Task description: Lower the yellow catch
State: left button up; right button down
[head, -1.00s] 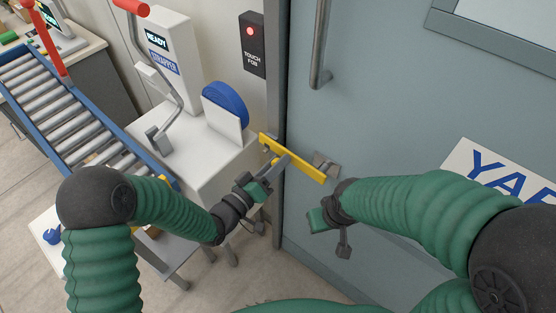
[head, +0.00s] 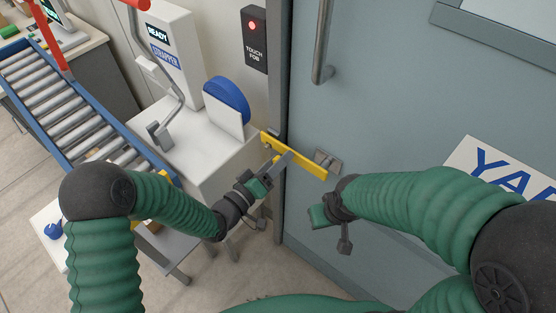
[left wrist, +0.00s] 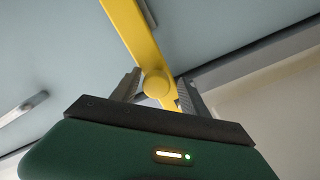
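The yellow catch (head: 308,163) is a flat bar running from the door frame across the door's edge. In the head view it slopes down to the right, its right end by a grey metal bracket (head: 328,160) on the door. My left gripper (head: 284,160) is at the bar from below. In the left wrist view, the catch (left wrist: 134,35) and its round yellow knob (left wrist: 157,84) show between the two spread fingers of my left gripper (left wrist: 158,92); whether a finger touches is unclear. My right gripper (head: 343,243) hangs in front of the door, apart from the catch; its opening is unclear.
The grey door (head: 400,100) has a long vertical handle (head: 321,45) and a lettered sign (head: 510,170). A black fob reader (head: 254,40) with a red light is on the wall. A white strapper machine (head: 200,140) and a roller conveyor (head: 70,110) stand left of the frame.

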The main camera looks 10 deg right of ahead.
pick_arm(q)
jog(key=shift+s+r, duration=0.1)
jog(key=shift+s+a, duration=0.1)
jog(key=v, duration=1.6)
jog(key=shift+s+a+p, duration=0.15)
jog(key=shift+a+p, duration=0.1)
jog(key=shift+p, duration=0.05)
jog(key=w+a+f+m+g+y+p, duration=0.25)
jog(key=a+y+p, duration=0.25)
jog(key=a+y, duration=0.8)
jog(key=s+a+r+n+g+p, duration=0.1)
jog(key=s+a+r+g, duration=0.1)
jog(key=s, duration=0.3)
jog(key=s+a+r+n+g+y+p, duration=0.1)
jog(key=s+a+r+g, duration=0.2)
jog(key=s+g, duration=0.1)
jog(key=shift+s+r+n, duration=0.25)
jog(key=shift+s+n, duration=0.1)
